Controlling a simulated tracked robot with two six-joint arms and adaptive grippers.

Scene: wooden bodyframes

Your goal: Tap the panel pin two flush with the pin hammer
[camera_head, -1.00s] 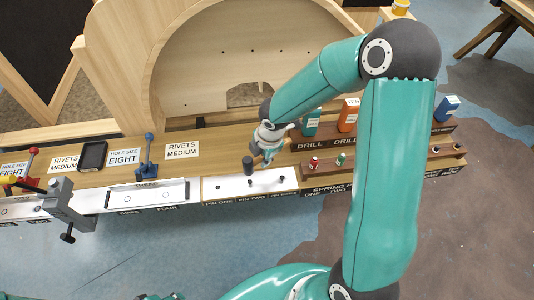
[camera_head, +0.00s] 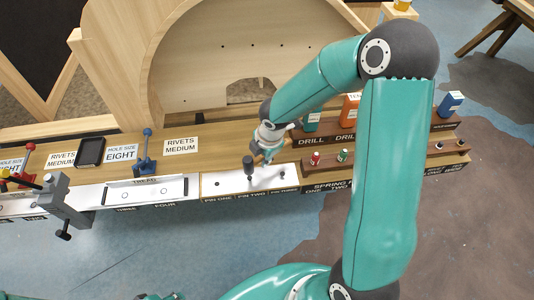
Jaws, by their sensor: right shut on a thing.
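My right gripper (camera_head: 267,147) is shut on the wooden handle of the pin hammer (camera_head: 249,164). The hammer's dark head hangs over the white pin board (camera_head: 207,193). The head is just above panel pin two (camera_head: 250,178) and partly covers it; I cannot tell whether they touch. Pin one (camera_head: 217,184) shows as a dark dot to the left, and pin three (camera_head: 282,175) stands to the right. My left gripper is not in view.
A brown rack (camera_head: 305,166) with small red and green items stands right of the board. A grey clamp (camera_head: 63,205) and a blue-handled toggle (camera_head: 147,150) are to the left. A curved wooden frame (camera_head: 195,90) rises behind.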

